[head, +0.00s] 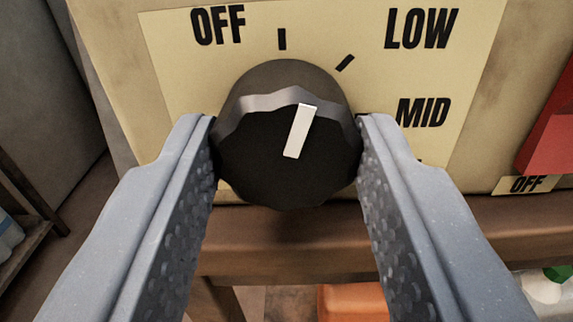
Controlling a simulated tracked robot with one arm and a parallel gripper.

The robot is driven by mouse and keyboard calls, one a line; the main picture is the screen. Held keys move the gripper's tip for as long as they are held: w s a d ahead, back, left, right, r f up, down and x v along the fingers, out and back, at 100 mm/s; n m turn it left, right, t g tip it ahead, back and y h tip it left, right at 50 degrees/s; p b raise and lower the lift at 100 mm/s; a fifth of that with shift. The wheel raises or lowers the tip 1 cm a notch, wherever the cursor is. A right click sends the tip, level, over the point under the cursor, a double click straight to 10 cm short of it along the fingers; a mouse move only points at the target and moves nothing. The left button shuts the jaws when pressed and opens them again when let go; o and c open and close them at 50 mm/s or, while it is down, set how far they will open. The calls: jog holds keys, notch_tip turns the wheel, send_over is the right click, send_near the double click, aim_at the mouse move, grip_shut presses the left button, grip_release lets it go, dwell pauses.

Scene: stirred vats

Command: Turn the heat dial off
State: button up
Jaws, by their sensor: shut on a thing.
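The heat dial (262,170) is a black, ribbed round knob with a white pointer line, on a cream panel (180,60). The pointer tilts up and slightly right, between the tick under the word OFF and the tick by LOW. The MID label stands lower at the right. My gripper (287,142) is shut on the dial, one grey finger against its left side and one against its right. The right finger covers part of the scale below MID.
A red part (550,125) with a small OFF label (527,185) is at the right edge. A brown wooden ledge (290,240) runs below the panel. An orange object (350,300) and white and green items lie lower. A dark shelf (22,245) stands at left.

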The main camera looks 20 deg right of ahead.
jog(key=shift+a+f+n+p, duration=0.15)
jog(key=shift+n+p, duration=0.7)
jog(key=shift+n, duration=0.85)
jog(key=shift+f, duration=0.1)
jog(key=o, duration=1)
jog(key=shift+s+a, duration=0.1)
jog(key=shift+s, duration=0.3)
jog(key=v, duration=1.3)
